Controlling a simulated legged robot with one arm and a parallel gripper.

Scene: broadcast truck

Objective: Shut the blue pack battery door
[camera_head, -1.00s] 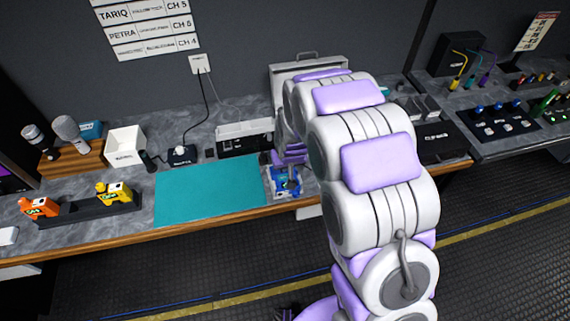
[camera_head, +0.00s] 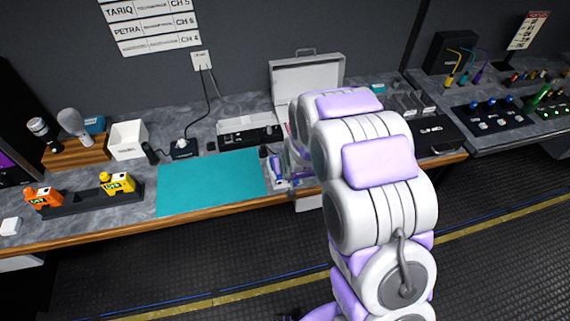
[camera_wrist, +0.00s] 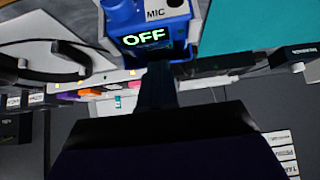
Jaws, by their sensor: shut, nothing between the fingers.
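The blue pack (camera_wrist: 150,25) fills the top middle of the wrist view, close to my gripper. Its small screen reads OFF in green, with the word MIC beside it. My gripper (camera_wrist: 158,75) is shut and empty, its dark fingers pointing up the picture at the pack's lower edge. I cannot tell whether they touch it. The battery door cannot be made out, so I cannot tell how far open it is. In the head view my arm hides most of the gripper and the pack at the bench's front, right of the teal mat (camera_head: 208,184).
An orange pack (camera_head: 43,197) and a yellow pack (camera_head: 117,183) sit in a dark rack at left. An open grey case (camera_head: 306,78) stands behind my arm. Headphones (camera_wrist: 50,62) lie near the pack in the wrist view. The teal mat is clear.

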